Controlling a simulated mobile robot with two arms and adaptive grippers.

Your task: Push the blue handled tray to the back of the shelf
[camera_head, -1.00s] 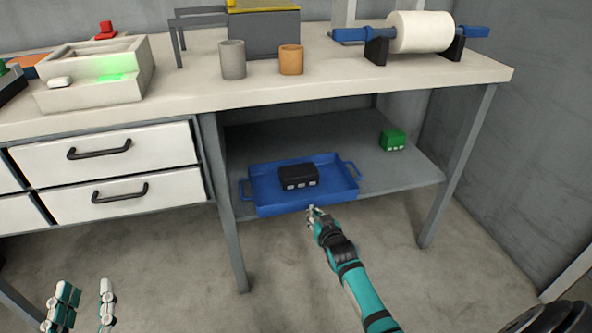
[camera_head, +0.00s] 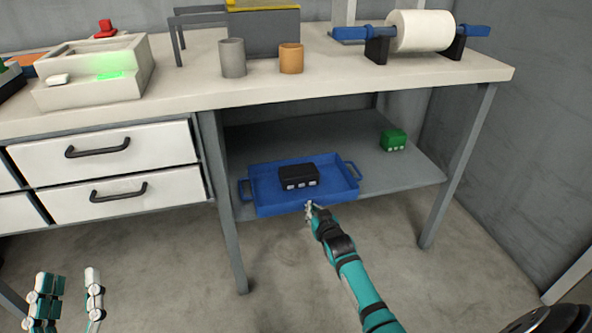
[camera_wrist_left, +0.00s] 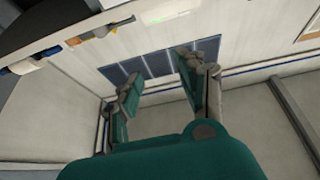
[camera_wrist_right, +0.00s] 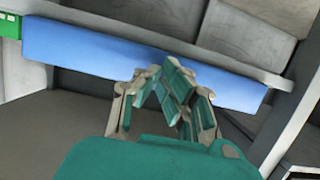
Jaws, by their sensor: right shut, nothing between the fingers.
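The blue handled tray (camera_head: 345,192) lies on the grey lower shelf (camera_head: 400,176), with its front side at the shelf's front edge. A black box with light squares (camera_head: 299,176) sits in it. My right gripper (camera_head: 309,207) is shut and empty at the tray's front side, right of its middle; I cannot tell if it touches. In the right wrist view the fingertips (camera_wrist_right: 160,68) meet in front of the tray's blue wall (camera_wrist_right: 100,50). My left gripper (camera_head: 68,283) is open and empty at the lower left, away from the shelf; its spread fingers show in the left wrist view (camera_wrist_left: 160,75).
A green box (camera_head: 393,141) sits on the shelf to the right of the tray. Table legs stand left (camera_head: 226,215) and right (camera_head: 455,165) of the shelf opening. The shelf behind the tray looks clear. The worktop (camera_head: 190,90) overhangs it.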

